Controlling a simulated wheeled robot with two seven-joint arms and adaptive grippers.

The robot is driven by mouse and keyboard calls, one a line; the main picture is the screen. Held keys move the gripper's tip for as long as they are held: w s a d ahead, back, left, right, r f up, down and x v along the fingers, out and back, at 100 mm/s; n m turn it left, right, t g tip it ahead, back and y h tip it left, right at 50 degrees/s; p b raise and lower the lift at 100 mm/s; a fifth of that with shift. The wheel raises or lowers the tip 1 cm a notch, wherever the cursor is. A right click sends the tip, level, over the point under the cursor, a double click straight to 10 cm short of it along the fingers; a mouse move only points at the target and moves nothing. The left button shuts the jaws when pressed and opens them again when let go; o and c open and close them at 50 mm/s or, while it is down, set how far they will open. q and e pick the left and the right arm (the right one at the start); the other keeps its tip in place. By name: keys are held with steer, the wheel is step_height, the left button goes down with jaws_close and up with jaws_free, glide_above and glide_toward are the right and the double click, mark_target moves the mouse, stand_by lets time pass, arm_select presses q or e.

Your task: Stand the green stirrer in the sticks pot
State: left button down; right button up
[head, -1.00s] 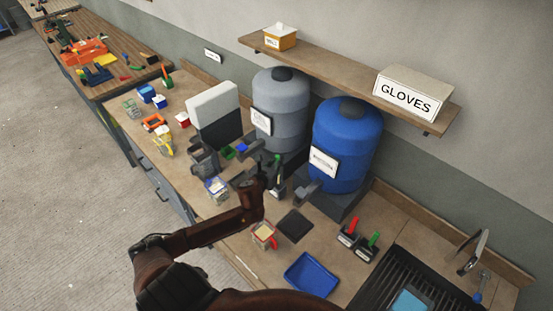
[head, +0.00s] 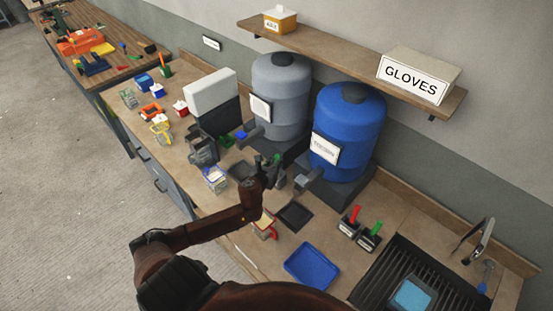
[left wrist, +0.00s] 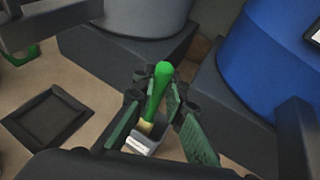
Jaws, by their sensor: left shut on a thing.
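The green stirrer (left wrist: 157,88) is between the green-padded fingers of my left gripper (left wrist: 155,112) in the left wrist view, and the gripper is shut on it. It is roughly upright with its green end up and a pale yellow part below. My right gripper is not in view.
A grey barrel (head: 280,95) and a blue barrel (head: 345,133) on dark bases stand behind. A dark square mat (head: 294,216), a blue tray (head: 312,265) and labelled holders with red and green handles (head: 360,229) lie to the right. A shelf (head: 335,55) hangs above.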

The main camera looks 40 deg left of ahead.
arm_select(q)
steer(key=shift+f, duration=0.25)
steer(key=c, duration=1.9)
jaws_free()
steer(key=v, duration=1.2)
